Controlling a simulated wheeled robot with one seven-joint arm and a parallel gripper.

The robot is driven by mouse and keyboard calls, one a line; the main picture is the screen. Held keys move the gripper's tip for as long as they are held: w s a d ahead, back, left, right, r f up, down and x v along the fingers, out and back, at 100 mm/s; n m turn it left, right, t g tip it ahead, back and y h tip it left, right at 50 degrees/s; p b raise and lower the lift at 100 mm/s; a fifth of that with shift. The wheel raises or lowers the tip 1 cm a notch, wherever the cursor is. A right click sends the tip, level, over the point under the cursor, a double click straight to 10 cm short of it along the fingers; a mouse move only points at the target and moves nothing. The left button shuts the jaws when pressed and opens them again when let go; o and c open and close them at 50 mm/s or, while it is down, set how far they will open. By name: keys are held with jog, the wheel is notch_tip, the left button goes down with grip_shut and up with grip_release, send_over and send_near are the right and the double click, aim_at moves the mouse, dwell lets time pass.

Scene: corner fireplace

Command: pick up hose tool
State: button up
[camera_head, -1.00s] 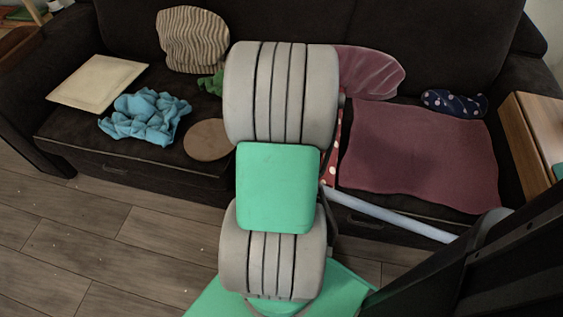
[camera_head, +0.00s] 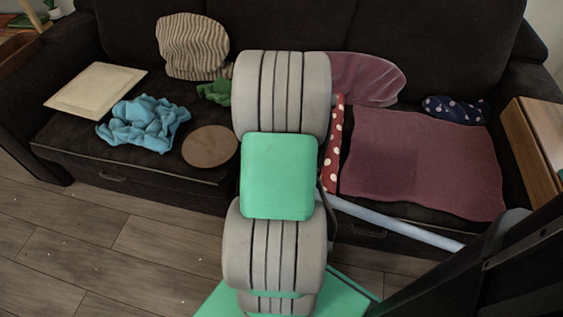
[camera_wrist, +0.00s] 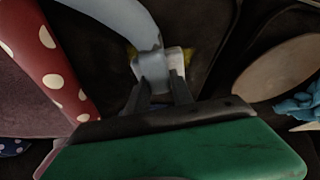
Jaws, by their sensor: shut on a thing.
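The hose tool (camera_head: 395,222) is a pale blue-grey tube. In the head view it slants from behind my arm toward the lower right, in front of the sofa. In the wrist view the tube (camera_wrist: 128,18) curves down from the top to a pale end piece between my fingers. My gripper (camera_wrist: 160,82) is shut on the hose tool there, with a dark finger on each side. Small yellowish patches show beside the pale end piece. My arm hides the gripper and the tool's near end in the head view.
The dark sofa (camera_head: 85,160) holds a blue cloth (camera_head: 145,123), a brown disc (camera_head: 210,147), a cream square (camera_head: 95,90), a striped cushion (camera_head: 193,45), a red polka-dot item (camera_head: 333,150) and a maroon cloth (camera_head: 420,160). A wooden side table (camera_head: 540,140) stands right. Floor shows at lower left.

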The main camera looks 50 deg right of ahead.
grip_shut()
jog(key=shift+r, duration=0.1)
